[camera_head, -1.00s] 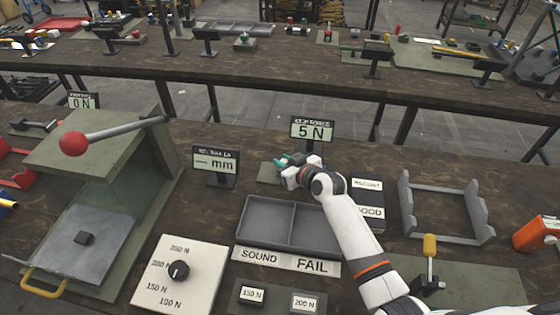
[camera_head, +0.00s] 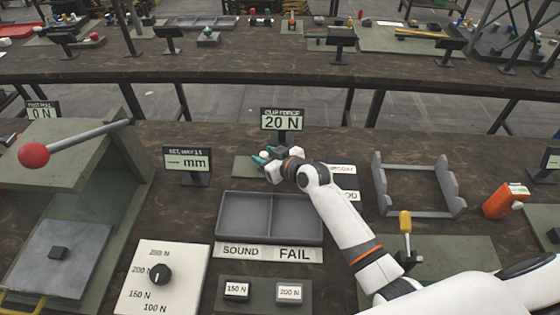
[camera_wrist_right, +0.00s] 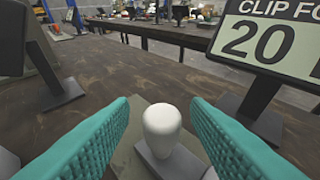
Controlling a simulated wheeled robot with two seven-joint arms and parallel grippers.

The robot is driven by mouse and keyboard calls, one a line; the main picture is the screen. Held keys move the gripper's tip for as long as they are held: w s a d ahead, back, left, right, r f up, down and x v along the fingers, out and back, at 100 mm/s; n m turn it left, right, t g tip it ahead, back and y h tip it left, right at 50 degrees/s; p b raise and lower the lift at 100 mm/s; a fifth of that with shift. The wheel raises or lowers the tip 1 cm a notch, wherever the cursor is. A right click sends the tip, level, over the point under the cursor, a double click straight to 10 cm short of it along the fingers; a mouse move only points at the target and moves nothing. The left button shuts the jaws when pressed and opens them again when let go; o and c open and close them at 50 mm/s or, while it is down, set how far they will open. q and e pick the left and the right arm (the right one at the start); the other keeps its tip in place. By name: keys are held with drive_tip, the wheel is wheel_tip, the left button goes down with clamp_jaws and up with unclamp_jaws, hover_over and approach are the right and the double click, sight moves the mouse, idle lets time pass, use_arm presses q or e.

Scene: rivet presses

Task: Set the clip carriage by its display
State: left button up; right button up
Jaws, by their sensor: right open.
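The clip force display (camera_head: 282,121) stands at the back of the bench and reads 20 N. It also shows close up at the right of the right wrist view (camera_wrist_right: 270,40). The clip carriage has a pale rounded knob (camera_wrist_right: 162,128) on a grey block on a green plate (camera_head: 243,168). My right gripper (camera_head: 262,159) is at the carriage below the display. In the right wrist view its teal fingers (camera_wrist_right: 165,135) are open, one on each side of the knob, with gaps visible. My left gripper is not in view.
A grey two-part tray (camera_head: 270,240) with a SOUND/FAIL label lies in front. A press with a red-ball lever (camera_head: 34,155) stands left, beside a mm display (camera_head: 188,161). A dial panel (camera_head: 160,275), a grey rack (camera_head: 420,212) and an orange device (camera_head: 505,201) surround the area.

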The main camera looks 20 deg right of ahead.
drive_tip(key=b+v, duration=0.1)
drive_tip(key=v, duration=0.9)
drive_tip(key=shift+s+d+r, duration=0.15)
drive_tip(key=shift+s+d, duration=0.1)
drive_tip(key=shift+s, duration=0.05)
